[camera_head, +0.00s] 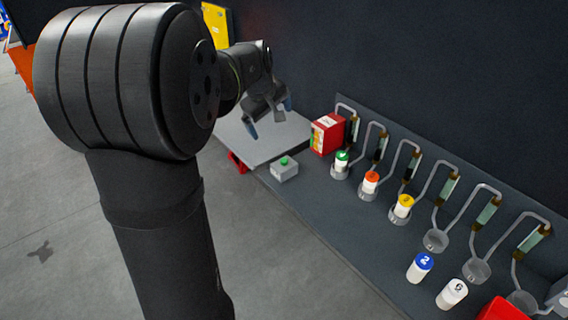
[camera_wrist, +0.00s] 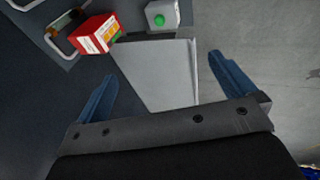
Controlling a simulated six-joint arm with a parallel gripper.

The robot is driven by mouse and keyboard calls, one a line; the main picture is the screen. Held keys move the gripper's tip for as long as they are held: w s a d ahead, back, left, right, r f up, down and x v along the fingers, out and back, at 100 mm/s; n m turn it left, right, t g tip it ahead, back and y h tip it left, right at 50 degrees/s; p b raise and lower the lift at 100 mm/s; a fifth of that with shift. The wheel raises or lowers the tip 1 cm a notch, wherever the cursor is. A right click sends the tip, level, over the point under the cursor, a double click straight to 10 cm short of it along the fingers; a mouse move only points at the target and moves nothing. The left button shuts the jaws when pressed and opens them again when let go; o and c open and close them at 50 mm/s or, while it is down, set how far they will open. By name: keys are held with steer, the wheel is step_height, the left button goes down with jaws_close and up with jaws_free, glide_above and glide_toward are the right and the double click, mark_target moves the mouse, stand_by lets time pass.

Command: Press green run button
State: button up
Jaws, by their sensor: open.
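The green run button (camera_head: 284,160) sits on top of a small light-grey box (camera_head: 285,173) on the dark bench, beside a flat grey plate. In the wrist view the green button (camera_wrist: 159,20) and its box (camera_wrist: 163,10) show at the top edge, beyond my fingertips and between their lines. My gripper (camera_head: 270,116) is open and empty, with blue fingers held above the grey plate. In the wrist view my gripper (camera_wrist: 162,68) has its two blue fingers wide apart. It is not touching the button.
A red box (camera_head: 327,134) with a label stands close to the button box; it also shows in the wrist view (camera_wrist: 95,36). The grey plate (camera_head: 258,148) lies below my gripper. Several looped pipes, holders and capped bottles (camera_head: 341,160) line the bench at right. A dark wall rises behind.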

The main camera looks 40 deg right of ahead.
steer(key=shift+c, duration=0.2)
steer(key=shift+w+f, duration=0.1)
steer(key=shift+f, duration=0.1)
steer(key=c, duration=0.7)
steer(key=f+m, duration=0.1)
steer(key=w+f+g, duration=0.1)
steer(key=f, duration=0.1)
steer(key=f+m+g+h, duration=0.1)
steer(key=shift+w+a+f+m, duration=0.2)
steer(key=shift+a+f+m, duration=0.1)
steer(key=shift+a+f, duration=0.1)
jaws_close()
steer(key=w+a+f+m+g+h, duration=0.2)
steer(key=w+a+f+m+h, duration=0.1)
steer(key=w+f+m+h, duration=0.3)
steer(key=shift+w+a+f+h, duration=0.15)
steer(key=shift+w+f+h, duration=0.25)
steer(key=shift+w+f, duration=1)
steer(key=shift+w+r, duration=0.3)
